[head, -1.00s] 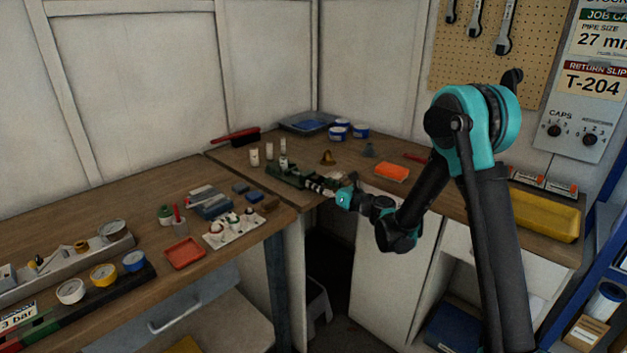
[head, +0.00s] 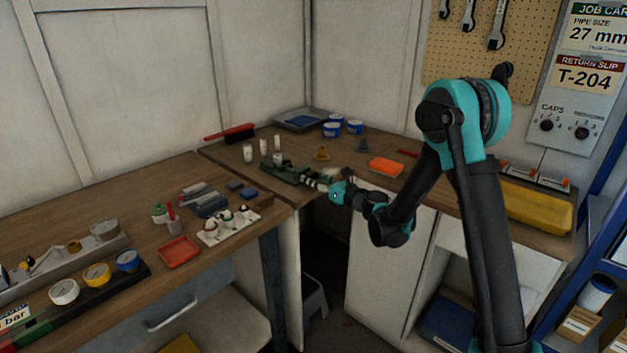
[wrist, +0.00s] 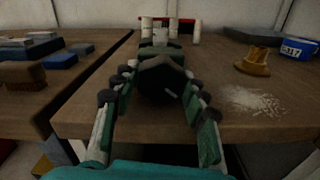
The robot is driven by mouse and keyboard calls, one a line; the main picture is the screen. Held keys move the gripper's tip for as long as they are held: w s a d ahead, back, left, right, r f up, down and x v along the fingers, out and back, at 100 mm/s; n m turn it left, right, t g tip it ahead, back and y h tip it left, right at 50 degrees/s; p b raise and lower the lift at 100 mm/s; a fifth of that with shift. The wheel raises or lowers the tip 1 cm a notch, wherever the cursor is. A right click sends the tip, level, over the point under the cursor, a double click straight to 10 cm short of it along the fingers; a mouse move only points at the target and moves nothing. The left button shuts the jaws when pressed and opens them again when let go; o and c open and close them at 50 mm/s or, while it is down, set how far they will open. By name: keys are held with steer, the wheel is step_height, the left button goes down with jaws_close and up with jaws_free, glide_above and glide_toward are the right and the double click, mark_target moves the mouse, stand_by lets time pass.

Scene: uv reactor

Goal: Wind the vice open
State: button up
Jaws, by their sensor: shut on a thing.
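The green vice (head: 283,172) sits at the corner end of the wooden workbench, its screw end pointing toward my arm. In the wrist view the vice's body (wrist: 160,47) lies straight ahead, with a dark rounded screw end or handle hub (wrist: 162,82) nearest to me. My gripper (head: 314,183) is at that end of the vice. In the wrist view its two jointed fingers (wrist: 158,74) lie on either side of the dark hub and are shut on it. The fingers and hub hide most of the screw, and I cannot tell how wide the vice's jaws stand.
Pale cylinders (head: 263,148) stand behind the vice. A brass-coloured cone (head: 321,154), blue tubs (head: 333,129) and an orange tray (head: 386,166) are on the right bench. Pale granules (wrist: 252,101) lie right of the gripper. The left bench holds a white rack (head: 229,232) and a red tray (head: 178,252).

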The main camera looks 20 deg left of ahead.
steer(key=shift+d+n, duration=0.1)
steer(key=shift+n, duration=2.8)
steer(key=o, duration=1.2)
steer(key=shift+c, duration=0.2)
steer(key=shift+d, duration=0.1)
steer(key=v, duration=1.1)
steer(key=shift+s+d, duration=0.2)
steer(key=shift+d, duration=0.15)
